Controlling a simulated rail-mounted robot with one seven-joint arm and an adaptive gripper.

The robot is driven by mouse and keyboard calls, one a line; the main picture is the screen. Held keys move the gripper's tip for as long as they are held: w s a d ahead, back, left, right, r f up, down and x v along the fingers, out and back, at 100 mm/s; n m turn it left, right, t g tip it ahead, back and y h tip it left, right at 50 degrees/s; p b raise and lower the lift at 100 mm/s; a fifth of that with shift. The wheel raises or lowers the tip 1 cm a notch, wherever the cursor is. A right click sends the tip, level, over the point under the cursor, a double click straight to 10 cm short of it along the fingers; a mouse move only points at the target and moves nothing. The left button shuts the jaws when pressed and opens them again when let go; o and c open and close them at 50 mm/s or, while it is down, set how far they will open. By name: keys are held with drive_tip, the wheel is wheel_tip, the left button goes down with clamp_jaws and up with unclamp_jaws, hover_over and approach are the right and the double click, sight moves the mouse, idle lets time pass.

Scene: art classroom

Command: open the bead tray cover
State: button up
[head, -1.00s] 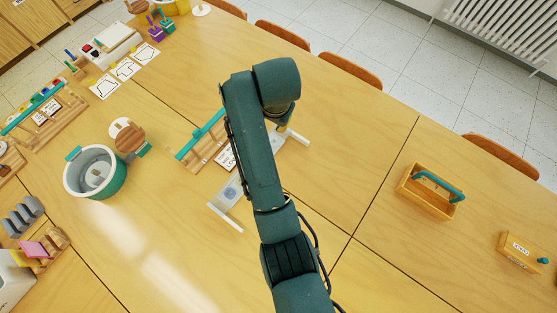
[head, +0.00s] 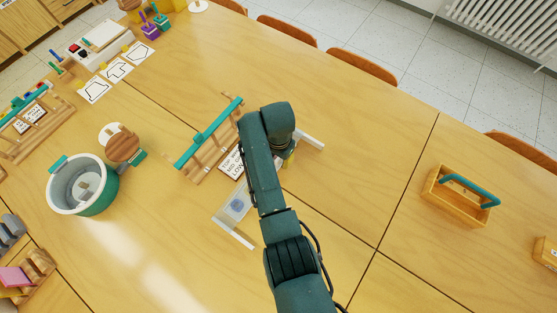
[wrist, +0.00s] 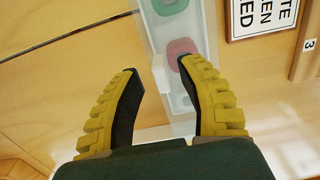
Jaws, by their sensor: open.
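The bead tray (head: 235,206) is a long, pale tray on the table in the head view, with a bluish spot showing near one end. My arm hides its middle. In the wrist view, the tray (wrist: 203,20) runs below my gripper with a green and a pink patch in it. I cannot clearly tell its cover from the tray body. My gripper (wrist: 160,70) is open, with its two yellow-backed fingers apart and nothing held between them. The fingertips overlap the tray in the picture; contact cannot be told. In the head view the gripper is mostly hidden behind my arm.
A wooden rack with a teal bar (head: 207,133) and a sign card (head: 232,162) stand close left of the tray. A teal-rimmed tub (head: 62,197) is further left. A wooden caddy (head: 450,198) is at right. Table between tray and caddy is clear.

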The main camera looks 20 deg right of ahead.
drive_tip(key=shift+f, duration=0.55)
clamp_jaws()
